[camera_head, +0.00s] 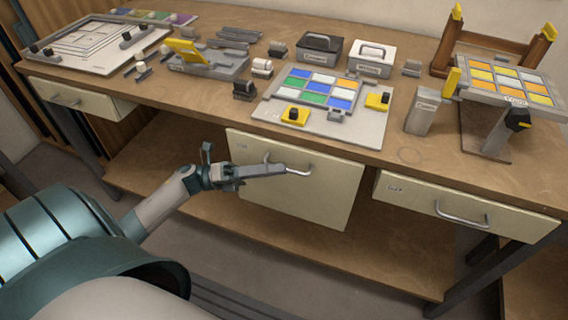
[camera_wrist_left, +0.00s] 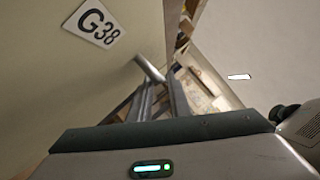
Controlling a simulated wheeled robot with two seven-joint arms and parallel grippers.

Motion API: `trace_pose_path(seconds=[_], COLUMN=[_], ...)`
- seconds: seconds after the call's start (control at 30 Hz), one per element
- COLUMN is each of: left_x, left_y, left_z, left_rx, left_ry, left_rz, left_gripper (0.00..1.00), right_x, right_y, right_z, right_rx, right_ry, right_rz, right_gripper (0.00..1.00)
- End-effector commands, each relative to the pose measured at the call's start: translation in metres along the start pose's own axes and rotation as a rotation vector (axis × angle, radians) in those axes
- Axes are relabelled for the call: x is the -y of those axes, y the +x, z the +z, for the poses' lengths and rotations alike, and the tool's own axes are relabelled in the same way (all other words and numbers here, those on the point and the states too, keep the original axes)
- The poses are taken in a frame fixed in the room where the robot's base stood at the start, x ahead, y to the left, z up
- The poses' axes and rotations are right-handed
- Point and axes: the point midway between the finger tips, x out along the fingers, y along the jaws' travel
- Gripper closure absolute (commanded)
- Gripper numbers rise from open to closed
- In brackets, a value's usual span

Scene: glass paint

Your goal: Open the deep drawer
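The deep drawer (camera_head: 330,200) is the tall cream front under the middle of the bench. It looks shut or nearly so. Its curved metal handle (camera_head: 304,172) is near the top of the front, and it also shows in the left wrist view (camera_wrist_left: 150,68). My left gripper (camera_head: 284,169) reaches in from the left, with its tips at the handle. In the left wrist view, its two fingers (camera_wrist_left: 162,90) stand apart with a gap between them. Whether they touch the handle is unclear. My right gripper is not in view.
A shallow drawer (camera_head: 410,200) is at the right and another (camera_head: 75,100) at the left. A lower wooden shelf (camera_head: 400,270) runs beneath. The bench top (camera_head: 200,110) holds paint tiles, boxes and tools. The floor before the deep drawer is clear.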

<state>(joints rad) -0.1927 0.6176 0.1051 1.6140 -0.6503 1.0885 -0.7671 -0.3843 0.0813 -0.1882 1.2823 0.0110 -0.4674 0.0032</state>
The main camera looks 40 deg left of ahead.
Motion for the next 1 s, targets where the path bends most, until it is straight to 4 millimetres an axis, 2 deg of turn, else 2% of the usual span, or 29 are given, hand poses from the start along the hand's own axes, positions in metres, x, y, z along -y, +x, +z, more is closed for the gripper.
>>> trace_pose_path(seconds=[0.2,0.6,0.7,1.0], left_x=[0.001,0.0,0.0,0.0], left_y=[0.022,0.027,0.027,0.026], left_z=[0.001,0.0,0.0,-0.001], left_rx=[0.0,0.0,0.0,0.0], left_ry=[0.0,0.0,0.0,0.0], left_rz=[-0.001,0.0,0.0,0.0], left_gripper=[0.83,0.83,1.0,1.0], right_x=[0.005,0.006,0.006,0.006], right_y=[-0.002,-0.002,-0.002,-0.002], right_z=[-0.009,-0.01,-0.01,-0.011], right_rx=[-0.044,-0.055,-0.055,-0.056], right_ry=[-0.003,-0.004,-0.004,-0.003], right_rz=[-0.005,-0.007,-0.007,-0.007], right_gripper=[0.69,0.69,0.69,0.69])
